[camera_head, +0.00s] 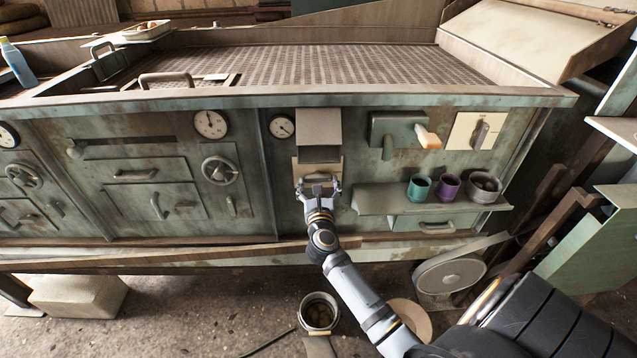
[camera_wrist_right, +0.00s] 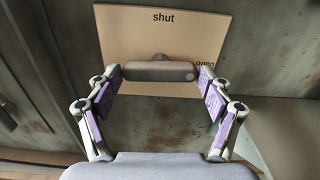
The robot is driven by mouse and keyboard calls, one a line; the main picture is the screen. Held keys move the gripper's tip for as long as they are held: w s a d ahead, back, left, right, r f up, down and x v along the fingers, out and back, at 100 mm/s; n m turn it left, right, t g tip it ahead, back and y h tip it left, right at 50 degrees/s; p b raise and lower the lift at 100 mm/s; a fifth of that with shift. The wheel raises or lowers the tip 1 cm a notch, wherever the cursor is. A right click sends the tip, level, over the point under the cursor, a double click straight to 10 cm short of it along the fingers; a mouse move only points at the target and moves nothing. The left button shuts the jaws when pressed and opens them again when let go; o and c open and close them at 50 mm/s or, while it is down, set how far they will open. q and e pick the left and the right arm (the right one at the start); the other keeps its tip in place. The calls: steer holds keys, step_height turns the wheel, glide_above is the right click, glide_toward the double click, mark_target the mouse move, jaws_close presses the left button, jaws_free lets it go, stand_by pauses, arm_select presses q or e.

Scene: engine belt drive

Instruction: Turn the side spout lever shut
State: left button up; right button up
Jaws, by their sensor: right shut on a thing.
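The side spout lever (camera_wrist_right: 155,72) is a grey rounded bar on a beige plate (camera_wrist_right: 125,30). The plate reads "shut" at the top and "open" at the right, partly hidden by a finger. The bar lies level across the picture, its right end towards "open". My right gripper (camera_wrist_right: 160,80) is shut on the bar, one purple-padded finger at each end. In the head view, my right gripper (camera_head: 319,187) reaches the beige plate (camera_head: 299,168) below a grey hooded chute (camera_head: 319,127). My left gripper is not in view.
A shelf (camera_head: 372,200) with a teal cup (camera_head: 418,187), a purple cup (camera_head: 448,187) and a grey pot (camera_head: 484,187) juts out right of my gripper. A bucket (camera_head: 319,312) stands on the floor below. Another lever plate (camera_head: 463,130) is at the upper right.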

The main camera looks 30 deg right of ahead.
steer(key=n+p, duration=0.3)
steer(key=shift+r, duration=0.25)
steer(key=n+p, duration=0.4)
steer(key=n, duration=0.1)
steer(key=shift+p, duration=0.3)
steer(key=n+p, duration=0.4)
steer(key=n, duration=0.1)
steer(key=shift+f+n, duration=0.1)
steer(key=shift+n, duration=0.3)
steer(key=shift+f+n+p, duration=0.15)
steer(key=shift+n+p, duration=0.8)
steer(key=shift+n, duration=0.75)
steer(key=o, duration=1.1)
